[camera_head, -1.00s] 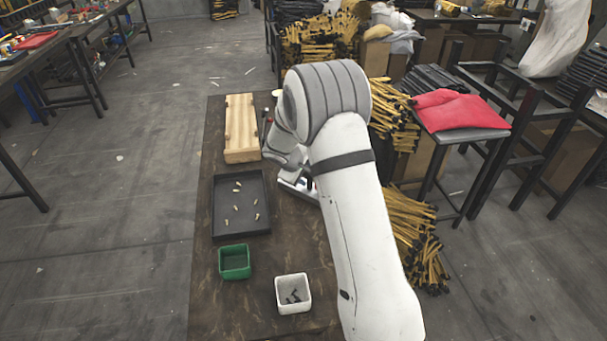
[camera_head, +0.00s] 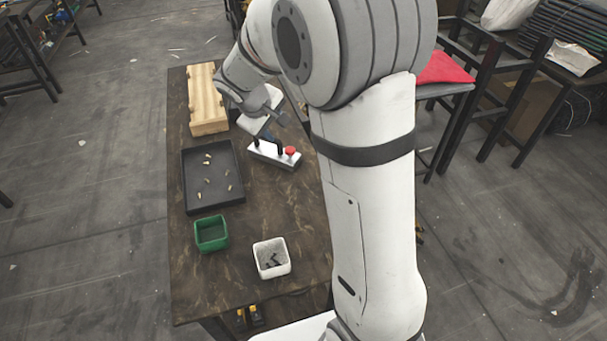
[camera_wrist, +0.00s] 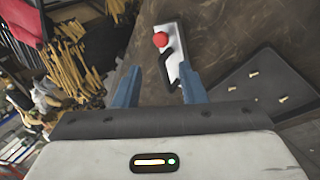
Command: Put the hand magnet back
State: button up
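The hand magnet appears to be the white bar with a black handle and a red knob (camera_head: 274,155); it lies on the dark brown table, right of the black tray. In the wrist view the white bar (camera_wrist: 175,42) lies ahead of my fingers, with its black handle nearer to them. My gripper (camera_head: 266,135) is just above the handle end in the head view. Its two blue fingers (camera_wrist: 160,90) are apart, with nothing seen held between them. Whether they reach around the handle I cannot tell.
The table (camera_head: 215,270) also holds a black tray (camera_head: 187,190) with several small pale pieces, a wooden box (camera_head: 208,98), a green bin (camera_head: 211,233) and a white bin (camera_head: 271,258) with dark pieces. Bare table lies between tray and magnet. A stool with red cloth (camera_head: 440,70) stands right.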

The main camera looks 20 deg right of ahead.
jog(key=s+r+m+y, duration=0.2)
jog(key=s+m, duration=0.1)
jog(key=s, duration=1)
jog(key=s+d+r+m+g+y, duration=0.1)
jog(key=s+r+m+y, duration=0.1)
jog(key=s, duration=1.1)
jog(key=shift+s+d+m, duration=0.25)
jog(key=shift+s+m, duration=0.15)
jog(key=shift+m, duration=0.5)
jog(key=shift+r, duration=0.1)
notch_tip(320, 180, up, 3)
jog(key=p, duration=0.2)
jog(key=shift+p, duration=0.3)
